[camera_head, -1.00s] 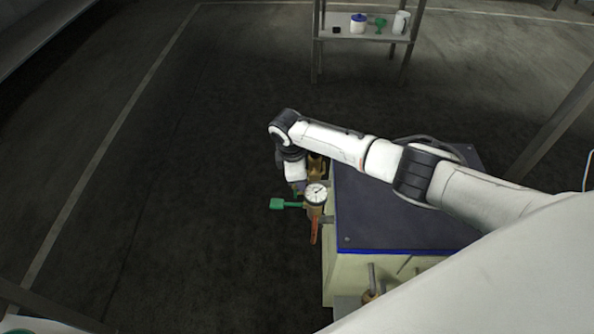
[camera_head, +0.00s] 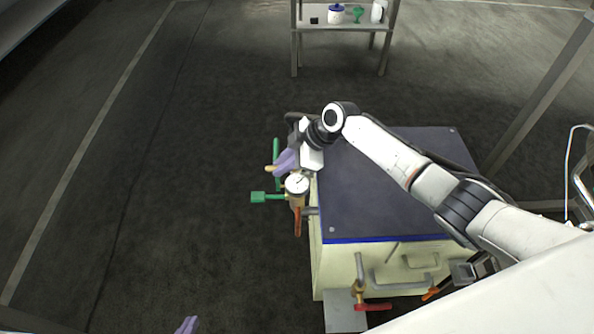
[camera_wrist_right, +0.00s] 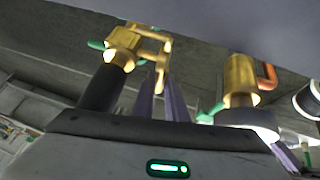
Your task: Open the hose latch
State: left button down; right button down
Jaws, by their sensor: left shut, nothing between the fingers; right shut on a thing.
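My right gripper (camera_head: 275,168) reaches in from the right above the tank's left edge, behind the round pressure gauge (camera_head: 297,183). Its purple fingers (camera_wrist_right: 168,98) rise in the right wrist view and close on a slim brass bar, seemingly the hose latch (camera_wrist_right: 161,68). This bar hangs beside a brass fitting (camera_wrist_right: 122,45) on top of a black cylinder (camera_wrist_right: 103,88). In the head view only a small brass tip shows at the fingers. My left gripper (camera_head: 187,326) shows just its purple fingertips at the bottom edge, shut and empty, away from the tank.
The tank (camera_head: 385,180) has a dark blue top. Green handles (camera_head: 268,197) and an orange-red lever (camera_head: 298,221) stick out by the gauge. A red-handled valve (camera_head: 372,307) sits at the front. A shelf (camera_head: 345,22) stands behind. The floor left of the tank is clear.

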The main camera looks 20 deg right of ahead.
pick_arm(q)
jog(key=shift+d+f, duration=0.1)
jog(key=shift+f, duration=0.3)
pick_arm(e)
jog(key=shift+r, duration=0.1)
jog(key=c, duration=1.8)
grip_release()
pick_arm(q)
jog(key=shift+r, duration=0.1)
pick_arm(e)
jog(key=shift+o, duration=0.2)
pick_arm(q)
jog(key=shift+w, duration=0.1)
pick_arm(e)
jog(key=shift+s+d+r, duration=0.15)
jog(key=shift+d+r, duration=0.1)
jog(key=shift+r, duration=0.15)
pick_arm(q)
jog(key=shift+r+p, duration=0.7)
jog(key=shift+p, duration=0.25)
pick_arm(e)
jog(key=v, duration=0.9)
jog(key=shift+d, duration=0.2)
jog(key=shift+s, duration=0.1)
